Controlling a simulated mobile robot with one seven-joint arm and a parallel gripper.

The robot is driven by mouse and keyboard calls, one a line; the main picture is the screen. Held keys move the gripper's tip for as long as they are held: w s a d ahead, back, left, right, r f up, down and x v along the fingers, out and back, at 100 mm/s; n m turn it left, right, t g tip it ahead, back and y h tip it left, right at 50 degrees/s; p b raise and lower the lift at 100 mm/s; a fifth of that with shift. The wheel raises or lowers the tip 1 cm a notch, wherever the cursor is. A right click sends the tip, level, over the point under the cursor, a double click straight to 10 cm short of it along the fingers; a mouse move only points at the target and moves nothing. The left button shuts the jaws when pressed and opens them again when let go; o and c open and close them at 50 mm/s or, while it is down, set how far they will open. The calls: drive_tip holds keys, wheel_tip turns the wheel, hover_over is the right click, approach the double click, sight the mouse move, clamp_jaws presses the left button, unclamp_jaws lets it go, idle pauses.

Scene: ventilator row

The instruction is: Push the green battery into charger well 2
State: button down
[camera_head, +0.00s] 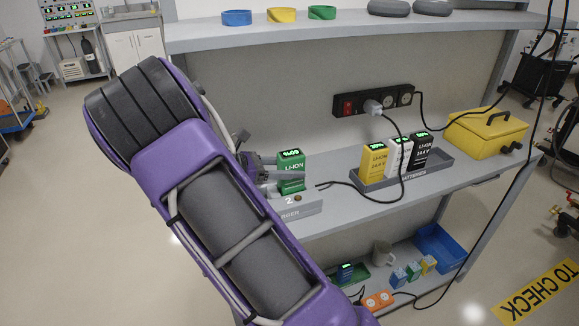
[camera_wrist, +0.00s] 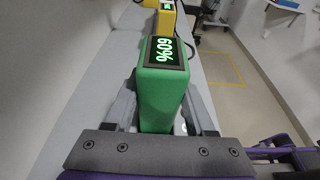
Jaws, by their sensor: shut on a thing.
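The green battery (camera_head: 290,163) with a lit display stands upright at the charger on the shelf, held in my gripper (camera_head: 273,178). In the wrist view the green battery (camera_wrist: 163,92) fills the space between the two fingers, and its display reads 60%. My gripper (camera_wrist: 163,120) is shut on it from the side. The charger (camera_head: 300,211) shows a front face with a "2" label; most of it is hidden behind my arm. Whether the battery's base is inside well 2 or above it cannot be told.
A grey batteries tray (camera_head: 430,170) holds yellow, white and black batteries to the right. A black cable (camera_head: 350,190) lies on the shelf between charger and tray. A power strip (camera_head: 373,100) is on the back panel, and a yellow case (camera_head: 485,133) stands at the right end.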

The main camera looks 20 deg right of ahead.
drive_tip(key=shift+f, duration=0.65)
idle(0.7)
drive_tip(key=shift+c, duration=0.8)
unclamp_jaws()
